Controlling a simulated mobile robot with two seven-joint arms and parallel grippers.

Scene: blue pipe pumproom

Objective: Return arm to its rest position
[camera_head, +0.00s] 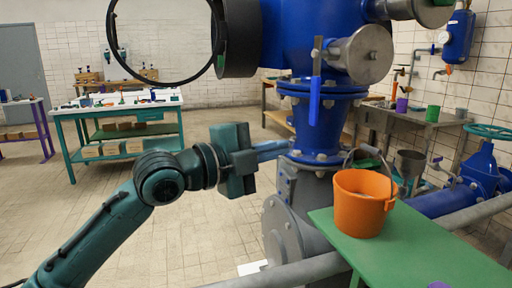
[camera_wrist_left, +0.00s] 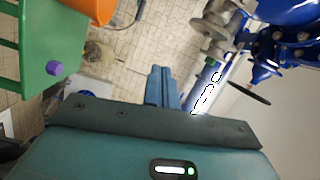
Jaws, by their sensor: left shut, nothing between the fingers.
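My left arm (camera_head: 110,215) comes in from the lower left of the head view. It reaches toward the blue pump column. My left gripper (camera_head: 284,146) is shut and empty, with its blue fingers pointing right, in front of or beside the column; the exact gap is hard to tell. In the left wrist view the two fingers of the gripper (camera_wrist_left: 161,70) lie side by side with nothing between them, with tiled floor behind. My right gripper is in neither view.
The blue pump (camera_head: 325,115) with its grey base stands just right of the gripper. An orange bucket (camera_head: 364,203) stands on a green table (camera_head: 430,250) at the right. A large black handwheel ring (camera_head: 112,40) hangs above the arm. Open floor lies left, before a workbench (camera_head: 68,115).

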